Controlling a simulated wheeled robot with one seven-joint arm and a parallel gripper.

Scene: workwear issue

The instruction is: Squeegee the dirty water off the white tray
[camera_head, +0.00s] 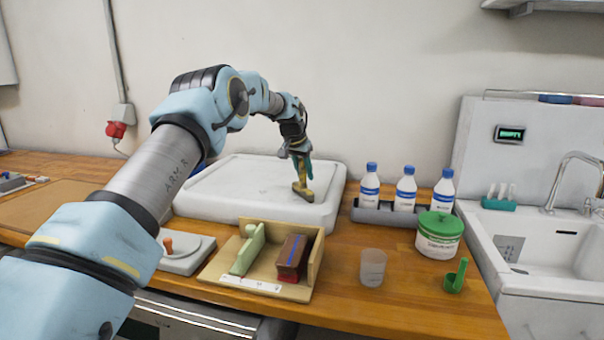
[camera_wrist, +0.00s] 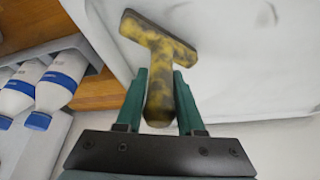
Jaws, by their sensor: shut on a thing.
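The white tray (camera_head: 240,185) is a wide raised slab on the wooden worktop, against the back wall. My gripper (camera_head: 301,160) is over the tray's right part, pointing down. It is shut on the squeegee (camera_head: 302,190), a yellow T-shaped tool with dark mottling. In the wrist view the squeegee (camera_wrist: 160,60) has its handle between the green fingers (camera_wrist: 160,88) and its crossbar beyond their tips. The crossbar is at or just above the tray surface; I cannot tell if it touches. Faint grey marks (camera_wrist: 262,15) show on the tray in the wrist view.
A grey rack with several white-and-blue bottles (camera_head: 405,190) stands right of the tray. In front are a wooden holder (camera_head: 262,262), a clear cup (camera_head: 372,268), a green-lidded tub (camera_head: 438,235) and a green scoop (camera_head: 456,276). A sink (camera_head: 550,250) is at far right.

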